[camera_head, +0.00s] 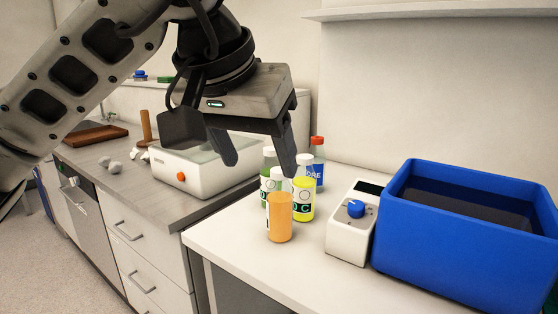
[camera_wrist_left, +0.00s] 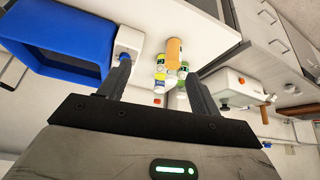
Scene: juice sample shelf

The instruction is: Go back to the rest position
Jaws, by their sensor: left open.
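My left gripper (camera_head: 262,150) hangs from its arm above the bench, over and slightly left of a small group of bottles. Its two fingers are apart with nothing between them. In the left wrist view the open fingers (camera_wrist_left: 158,88) point toward the bottles. An orange bottle (camera_head: 280,218) stands in front. Behind it are a yellow bottle (camera_head: 303,200) with a white cap, a green bottle (camera_head: 268,165) with a white cap, and a red-capped bottle (camera_head: 318,170) with a blue label. They stand upright, partly hiding one another. My right gripper is not in view.
A white device with a blue knob (camera_head: 350,228) stands right of the bottles, beside a large blue bin (camera_head: 450,255). A white box with an orange knob (camera_head: 185,172) is on the grey counter at left. A shelf (camera_head: 430,12) runs along the wall. The white tabletop (camera_head: 225,238) is clear at front left.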

